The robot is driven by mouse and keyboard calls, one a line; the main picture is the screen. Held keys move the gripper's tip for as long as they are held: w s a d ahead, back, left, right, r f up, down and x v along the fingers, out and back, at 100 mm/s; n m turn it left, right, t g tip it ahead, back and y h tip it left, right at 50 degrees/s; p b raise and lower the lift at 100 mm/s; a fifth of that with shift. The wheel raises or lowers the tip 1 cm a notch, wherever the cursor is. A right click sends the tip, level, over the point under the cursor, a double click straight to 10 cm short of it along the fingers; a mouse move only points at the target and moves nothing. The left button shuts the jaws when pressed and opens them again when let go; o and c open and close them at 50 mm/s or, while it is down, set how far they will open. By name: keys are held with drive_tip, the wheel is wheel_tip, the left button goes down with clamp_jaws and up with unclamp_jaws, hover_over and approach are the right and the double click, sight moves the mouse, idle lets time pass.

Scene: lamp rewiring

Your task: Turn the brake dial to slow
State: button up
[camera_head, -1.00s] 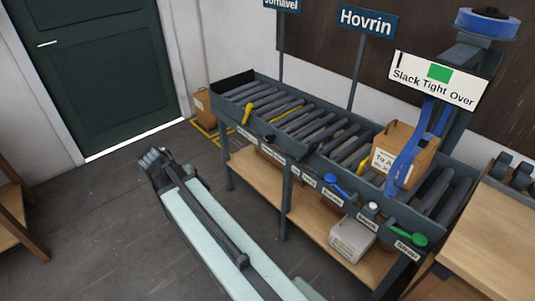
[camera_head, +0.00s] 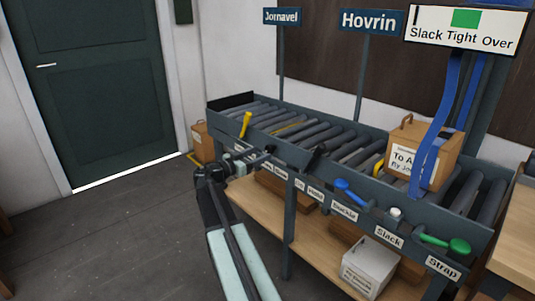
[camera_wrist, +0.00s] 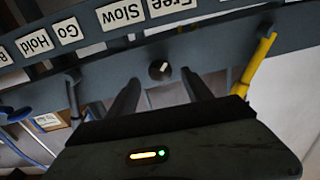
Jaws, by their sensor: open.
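The brake dial (camera_wrist: 159,70) is a small dark round knob with a white mark on the grey rail in the wrist view. Upside-down labels "Slow" (camera_wrist: 122,12) and "Free" (camera_wrist: 172,5) sit above it; the mark leans toward the upper right, on the "Free" side. My gripper (camera_wrist: 161,82) is open, its two dark fingers pointing at the rail on either side of the dial. I cannot tell whether they touch it. In the head view my gripper (camera_head: 266,154) is at the conveyor's front rail, and the dial cannot be made out there.
A yellow lever (camera_head: 246,124) stands left of my gripper and a black lever (camera_head: 318,151) right of it. Blue (camera_head: 350,190) and green (camera_head: 445,243) handles lie further right. A tagged box (camera_head: 424,155) sits on the rollers. The floor at left is clear.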

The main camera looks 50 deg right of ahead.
sight(268, 150)
drive_tip(key=d, duration=0.4)
drive_tip(key=shift+s+d, duration=0.1)
drive_tip(key=shift+s, duration=0.05)
drive_tip(key=c, duration=1.2)
drive_tip(key=shift+d, duration=0.15)
clamp_jaws()
